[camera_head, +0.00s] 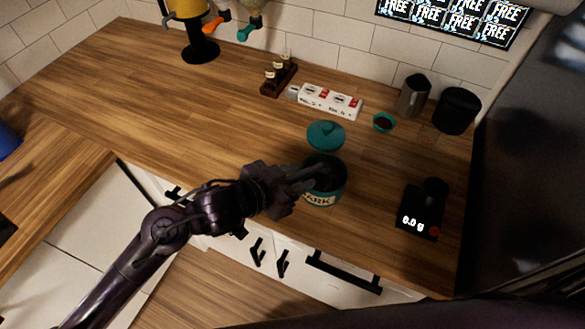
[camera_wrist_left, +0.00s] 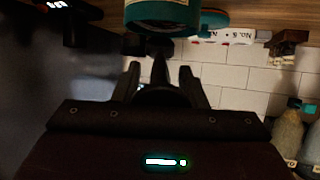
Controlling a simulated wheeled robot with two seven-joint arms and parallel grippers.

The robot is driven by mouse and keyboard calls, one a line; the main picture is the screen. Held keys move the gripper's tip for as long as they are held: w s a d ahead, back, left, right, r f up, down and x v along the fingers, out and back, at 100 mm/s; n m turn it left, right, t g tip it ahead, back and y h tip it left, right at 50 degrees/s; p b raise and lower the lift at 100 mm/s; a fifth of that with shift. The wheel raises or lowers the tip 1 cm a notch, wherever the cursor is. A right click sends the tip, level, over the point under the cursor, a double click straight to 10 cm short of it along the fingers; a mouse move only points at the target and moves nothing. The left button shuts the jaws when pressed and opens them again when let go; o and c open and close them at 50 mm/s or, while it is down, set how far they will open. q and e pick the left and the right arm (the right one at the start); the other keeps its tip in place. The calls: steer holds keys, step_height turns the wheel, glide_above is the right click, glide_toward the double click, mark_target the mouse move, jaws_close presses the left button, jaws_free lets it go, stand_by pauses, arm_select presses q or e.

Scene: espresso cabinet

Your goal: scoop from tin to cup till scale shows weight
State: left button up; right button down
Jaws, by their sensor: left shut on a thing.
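The teal tin (camera_head: 324,198), with a partly covered label ending in "ARK", stands open near the counter's front edge. It also shows in the left wrist view (camera_wrist_left: 165,12). My left gripper (camera_head: 300,178) is at the tin's left rim, shut on a dark tool, likely the scoop (camera_wrist_left: 160,72). Its far end is hard to tell from the tin's dark inside. The black scale (camera_head: 413,212) stands to the right; its display seems to read 0.0 g, though the first digit is unclear. A small black cup (camera_head: 435,188) stands on its rear part. My right gripper is not in view.
The teal lid (camera_head: 326,135) lies behind the tin. Behind stand a white power strip (camera_head: 330,101), a teal bowl with dark contents (camera_head: 383,123), a metal pitcher (camera_head: 412,96) and a black canister (camera_head: 457,110). A dark machine borders the right. Counter left of the tin is clear.

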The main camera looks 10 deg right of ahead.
arm_select(q)
steer(key=shift+w+d+f+y+p, duration=0.2)
steer(key=shift+d+f+y+p, duration=0.1)
steer(key=shift+f+y+p, duration=0.1)
steer(key=shift+d+f+g, duration=0.1)
steer(key=shift+f+g, duration=0.2)
steer(key=shift+f, duration=0.15)
steer(key=shift+w+d+f+b, duration=0.15)
steer(key=shift+d+f+b, duration=0.05)
steer(key=shift+f+b, duration=0.35)
steer(key=shift+w+d+f+b, duration=0.1)
steer(key=shift+d+f+b, duration=0.05)
steer(key=shift+f+b, duration=0.35)
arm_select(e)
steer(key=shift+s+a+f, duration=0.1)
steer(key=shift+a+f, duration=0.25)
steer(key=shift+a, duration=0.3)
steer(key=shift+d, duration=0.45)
